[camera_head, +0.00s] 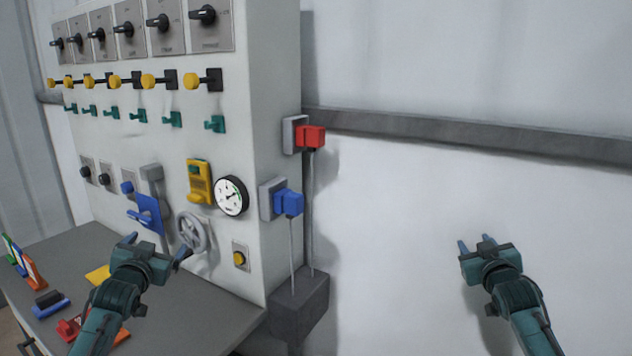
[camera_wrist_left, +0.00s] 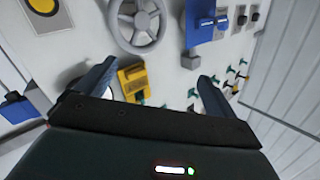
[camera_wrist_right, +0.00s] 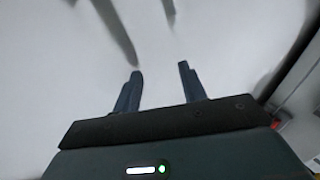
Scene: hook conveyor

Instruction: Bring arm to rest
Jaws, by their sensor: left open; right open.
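My left gripper (camera_head: 155,247) is open and empty in front of the lower part of the grey panel (camera_head: 268,200), with its fingers spread wide. In the left wrist view its two fingers (camera_wrist_left: 152,82) stand apart, with panel parts behind them and nothing between them in grip. My right gripper (camera_head: 477,245) is open and empty in front of the bare white wall, well to the right of the panel. In the right wrist view its fingers (camera_wrist_right: 162,90) are apart with only pale wall beyond.
The panel carries a handwheel (camera_head: 193,232), a gauge (camera_head: 231,196), a yellow device (camera_head: 199,182) and a blue part (camera_head: 149,213). Red (camera_head: 312,137) and blue (camera_head: 289,203) plugs stick out from its side. Loose items lie on the grey table (camera_head: 215,309). Free room surrounds the right gripper.

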